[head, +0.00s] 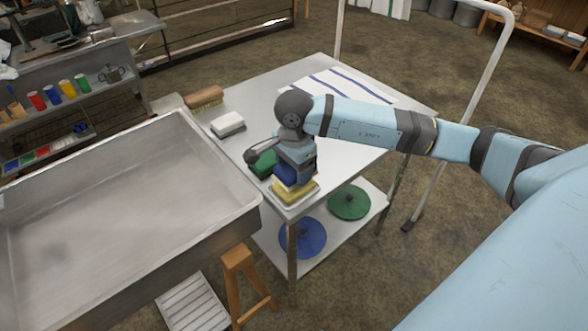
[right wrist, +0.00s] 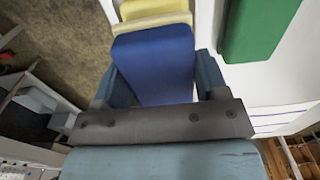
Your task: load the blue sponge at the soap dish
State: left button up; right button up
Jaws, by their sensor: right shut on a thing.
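My right gripper (head: 291,174) is shut on the blue sponge (head: 285,173) over the near corner of the steel table. In the right wrist view the blue sponge (right wrist: 155,62) sits between the two fingers of the gripper (right wrist: 160,85). A yellow block (head: 294,190) with a pale edge lies right beside or below the held sponge; I cannot tell whether they touch. A green sponge (head: 263,163) lies just left of the gripper. A white block on a grey base (head: 228,125), possibly the soap dish, sits farther left. My left gripper is out of view.
A wooden brush (head: 204,97) and a striped towel (head: 345,86) lie on the steel table (head: 270,100). A large metal pan (head: 120,210) stands close on the left. A white rail (head: 470,100) rises at the right. The lower shelf holds blue and green discs.

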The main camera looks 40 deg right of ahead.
jog(key=shift+r+p, duration=0.95)
jog(key=shift+r, duration=1.35)
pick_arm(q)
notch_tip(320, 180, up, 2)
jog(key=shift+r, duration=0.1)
pick_arm(e)
jog(key=shift+w+a+r+n, duration=0.1)
jog(key=shift+w+a+n, duration=0.3)
jog(key=shift+n, duration=0.4)
jog(key=w+a+r+n, duration=0.3)
jog(key=w+a+n, duration=0.4)
jog(key=n, duration=0.9)
pick_arm(q)
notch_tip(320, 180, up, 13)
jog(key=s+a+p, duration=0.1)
jog(key=p, duration=1.7)
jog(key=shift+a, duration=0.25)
pick_arm(e)
jog(key=s+r, duration=1)
jog(key=r, duration=0.4)
jog(key=shift+d+r, duration=0.15)
jog(key=shift+d, duration=0.2)
